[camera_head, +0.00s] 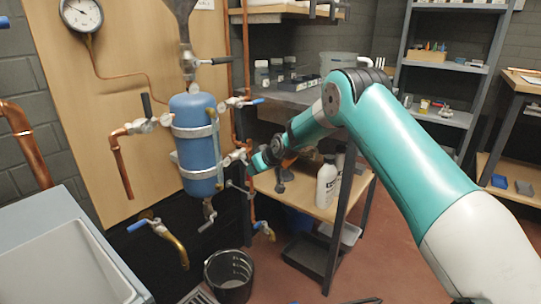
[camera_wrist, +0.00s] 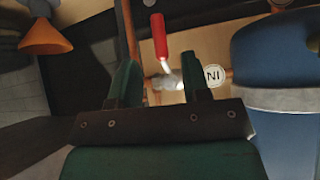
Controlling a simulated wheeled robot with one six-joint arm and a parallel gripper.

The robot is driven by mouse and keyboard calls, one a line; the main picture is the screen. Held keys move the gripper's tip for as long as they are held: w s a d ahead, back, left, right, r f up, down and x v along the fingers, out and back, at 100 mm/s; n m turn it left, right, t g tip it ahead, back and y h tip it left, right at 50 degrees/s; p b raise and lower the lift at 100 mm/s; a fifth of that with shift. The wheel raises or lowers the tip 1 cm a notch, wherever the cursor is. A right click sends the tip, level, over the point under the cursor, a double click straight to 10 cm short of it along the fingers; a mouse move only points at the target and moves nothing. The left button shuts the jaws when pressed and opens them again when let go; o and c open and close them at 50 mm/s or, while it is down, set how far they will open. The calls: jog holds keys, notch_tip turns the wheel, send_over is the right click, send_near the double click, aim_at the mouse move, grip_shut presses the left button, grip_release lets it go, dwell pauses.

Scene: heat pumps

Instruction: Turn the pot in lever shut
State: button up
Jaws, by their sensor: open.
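In the wrist view a red lever (camera_wrist: 160,36) sits on a metal valve (camera_wrist: 170,80) beside a round tag (camera_wrist: 213,74) that reads IN upside down. My gripper (camera_wrist: 158,72) is open, its two fingers apart and nothing between them. The lever shows beyond the gap between the fingertips; I see no contact. In the head view my gripper (camera_head: 258,162) is just right of the blue pot (camera_head: 194,140), close to the valve (camera_head: 235,157) on its right side. The red lever cannot be made out there. The pot fills the right of the wrist view (camera_wrist: 275,60).
Copper pipes and other valves with blue levers (camera_head: 140,225) surround the pot. A black bucket (camera_head: 229,275) stands below it. A wooden workbench (camera_head: 320,205) with white bottles (camera_head: 326,185) stands behind my gripper. A grey sink (camera_head: 65,265) is at left.

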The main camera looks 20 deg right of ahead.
jog(key=p+v, duration=0.1)
jog(key=v, duration=0.8)
jog(key=shift+s+r, duration=0.25)
jog(key=shift+r, duration=0.05)
jog(key=s+a+r+n+g+y, duration=0.1)
jog(key=s+a+r, duration=0.3)
jog(key=s, duration=0.2)
jog(key=s+a+r+g, duration=0.2)
jog(key=s+a+r, duration=0.1)
jog(key=s+a, duration=0.3)
jog(key=s+a+r+n+g+y, duration=0.1)
jog(key=s+a+r, duration=0.25)
jog(key=s, duration=0.35)
jog(key=s+a+r+n+g, duration=0.1)
jog(key=s+g, duration=0.1)
jog(key=s, duration=1.1)
jog(key=s+a+r+n+g, duration=0.1)
jog(key=s+r+g, duration=0.15)
jog(key=s, duration=1.05)
notch_tip(320, 180, up, 23)
jog(key=p, duration=2.3)
jog(key=shift+w+d+m+h+p, duration=0.2)
jog(key=shift+w+m+h+p, duration=0.1)
jog(key=shift+w+h+p, duration=0.1)
jog(key=shift+f, duration=0.1)
